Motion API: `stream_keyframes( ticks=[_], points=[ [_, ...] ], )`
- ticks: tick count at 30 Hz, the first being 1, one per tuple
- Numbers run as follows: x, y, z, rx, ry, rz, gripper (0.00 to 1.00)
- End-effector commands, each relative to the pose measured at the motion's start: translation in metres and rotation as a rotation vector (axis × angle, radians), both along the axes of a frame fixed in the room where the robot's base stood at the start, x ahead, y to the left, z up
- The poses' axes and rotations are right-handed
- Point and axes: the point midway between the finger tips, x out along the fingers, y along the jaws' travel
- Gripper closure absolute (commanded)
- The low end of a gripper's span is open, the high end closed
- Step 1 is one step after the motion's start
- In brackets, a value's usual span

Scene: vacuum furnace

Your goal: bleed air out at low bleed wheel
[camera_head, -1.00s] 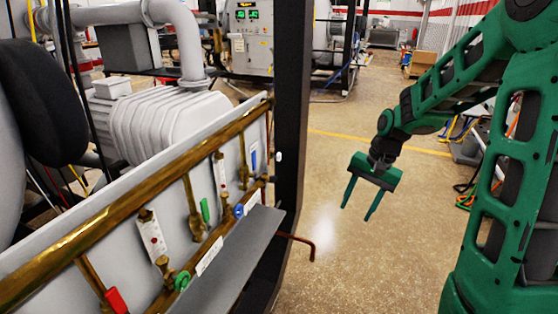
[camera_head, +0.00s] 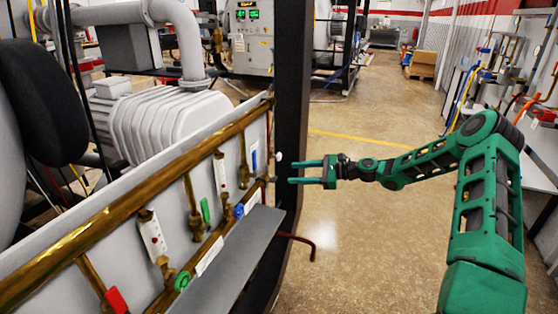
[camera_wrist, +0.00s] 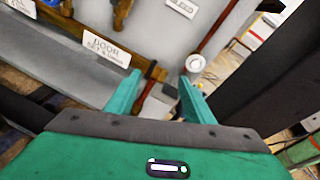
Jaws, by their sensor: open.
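The brass manifold (camera_head: 140,200) runs along a grey panel on the left. It carries a green handwheel (camera_head: 182,281), a blue handwheel (camera_head: 239,211) and a small white round knob (camera_head: 279,157) at the panel's right end. I cannot read which one is the low bleed wheel. My gripper (camera_head: 291,172) is open and empty, level, its fingers pointing left across the dark post, close to the white knob. In the wrist view, the white knob (camera_wrist: 194,63) lies just beyond the right fingertip, with no contact visible. A "DOOR" label (camera_wrist: 106,48) shows left of the fingers.
The dark upright post (camera_head: 291,100) stands at the panel's right end, close to my gripper. A grey ledge (camera_head: 230,260) juts out below the manifold, and a bent reddish rod (camera_head: 300,241) sticks out past it.

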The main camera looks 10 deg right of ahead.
Motion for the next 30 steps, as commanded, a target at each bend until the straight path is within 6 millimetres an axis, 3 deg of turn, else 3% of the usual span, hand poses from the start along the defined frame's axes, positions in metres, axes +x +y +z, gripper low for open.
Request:
stream_keyframes(
  ticks=[4,11,16,30],
  points=[
    [0.021,-0.020,0.010,0.174,0.015,-0.082,0.52],
    [0.034,-0.033,0.018,0.285,0.023,-0.130,0.52],
    [0.044,-0.021,0.019,0.288,0.022,-0.131,0.52],
    [0.089,0.041,0.019,0.286,0.021,-0.130,0.52]
  ],
)
